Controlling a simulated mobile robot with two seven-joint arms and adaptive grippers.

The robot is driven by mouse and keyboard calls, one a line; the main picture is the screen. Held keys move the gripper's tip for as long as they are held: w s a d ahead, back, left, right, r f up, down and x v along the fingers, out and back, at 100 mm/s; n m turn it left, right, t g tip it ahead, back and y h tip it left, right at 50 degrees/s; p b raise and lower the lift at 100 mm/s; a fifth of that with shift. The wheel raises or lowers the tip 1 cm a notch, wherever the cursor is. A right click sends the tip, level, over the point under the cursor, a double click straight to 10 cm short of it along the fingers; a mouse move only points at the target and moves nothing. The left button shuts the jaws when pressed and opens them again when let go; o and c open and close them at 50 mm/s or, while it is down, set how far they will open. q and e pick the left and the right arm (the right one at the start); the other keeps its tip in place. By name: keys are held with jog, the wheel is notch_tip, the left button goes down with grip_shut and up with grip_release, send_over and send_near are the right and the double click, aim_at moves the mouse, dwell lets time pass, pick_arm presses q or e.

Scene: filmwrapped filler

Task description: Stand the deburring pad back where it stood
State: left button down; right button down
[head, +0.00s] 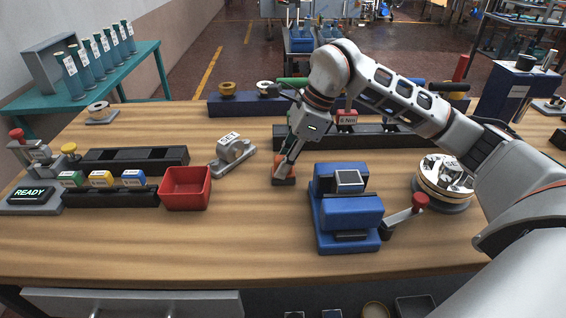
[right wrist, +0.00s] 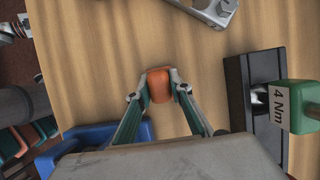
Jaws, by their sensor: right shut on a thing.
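The deburring pad (head: 284,181) is a small orange block with a dark lower part. It is near the middle of the wooden bench (head: 110,240), left of the blue machine (head: 345,210). My right gripper (head: 283,168) reaches down from above and is shut on the pad. In the right wrist view the orange pad (right wrist: 159,86) sits between the two fingertips, over bare wood. It looks at or just above the bench top; I cannot tell whether it touches. My left gripper is not in view.
A grey SET fixture (head: 233,153) and a red bin (head: 186,188) stand to the left. A long black rack (head: 385,141) with a red 6 Nm block (head: 346,117) is behind. A crank with a red knob (head: 420,200) juts from the blue machine. Bare wood lies in front of the pad.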

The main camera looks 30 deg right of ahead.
jog(key=shift+f, duration=0.1)
jog(key=c, duration=1.8)
grip_release()
jog(key=p+v, duration=0.1)
jog(key=v, duration=1.1)
jog(key=shift+r, duration=0.25)
jog(key=shift+a, duration=0.1)
